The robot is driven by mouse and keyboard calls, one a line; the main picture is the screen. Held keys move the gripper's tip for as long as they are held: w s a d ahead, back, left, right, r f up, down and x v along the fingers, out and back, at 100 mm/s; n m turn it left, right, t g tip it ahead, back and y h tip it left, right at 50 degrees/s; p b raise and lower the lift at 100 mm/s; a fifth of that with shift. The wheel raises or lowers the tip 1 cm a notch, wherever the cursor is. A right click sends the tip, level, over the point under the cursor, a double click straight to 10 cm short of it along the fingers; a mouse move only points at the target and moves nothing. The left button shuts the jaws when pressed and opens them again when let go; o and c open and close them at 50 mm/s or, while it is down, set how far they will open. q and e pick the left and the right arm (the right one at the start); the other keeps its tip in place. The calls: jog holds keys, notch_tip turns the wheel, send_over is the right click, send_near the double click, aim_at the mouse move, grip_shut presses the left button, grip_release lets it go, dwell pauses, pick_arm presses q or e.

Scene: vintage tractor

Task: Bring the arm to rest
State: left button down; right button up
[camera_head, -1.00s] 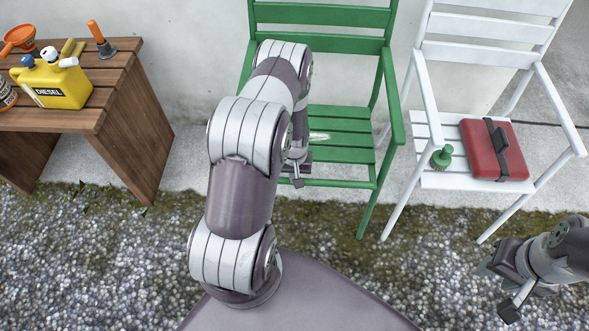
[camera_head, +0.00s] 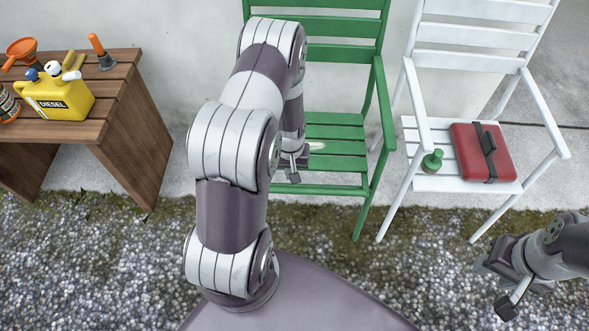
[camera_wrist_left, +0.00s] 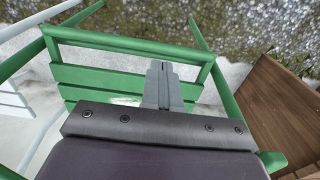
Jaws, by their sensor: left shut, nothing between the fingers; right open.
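My left arm rises through the middle of the head view and reaches over the green chair (camera_head: 335,147). My left gripper (camera_head: 292,172) is mostly hidden behind its own arm there. In the left wrist view the left gripper (camera_wrist_left: 161,68) shows its fingers together, with nothing between them, over the green chair's slatted seat (camera_wrist_left: 105,82). My right gripper (camera_head: 490,286) is open and empty at the lower right of the head view, above the gravel.
A wooden bench (camera_head: 125,115) at left carries a yellow diesel can (camera_head: 62,98), an orange funnel (camera_head: 22,48) and other items. A white chair (camera_head: 440,183) at right holds a red case (camera_head: 470,140) and a green bottle (camera_head: 432,160). Gravel (camera_head: 90,260) lies open in front.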

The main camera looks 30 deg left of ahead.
pick_arm(q)
jog(key=shift+r, duration=0.15)
jog(key=s+d+r+m, duration=0.3)
jog(key=s+d+r, duration=0.2)
jog(key=r, duration=0.5)
jog(key=s+d+r+m, duration=0.35)
jog(key=d+r, duration=0.25)
jog(key=r, duration=0.3)
notch_tip(320, 180, up, 19)
jog(key=d+t+p, duration=0.1)
jog(key=p, duration=1.5)
jog(key=shift+w+d+f, duration=0.15)
jog(key=shift+w+d, duration=0.05)
jog(key=shift+s+a, duration=0.1)
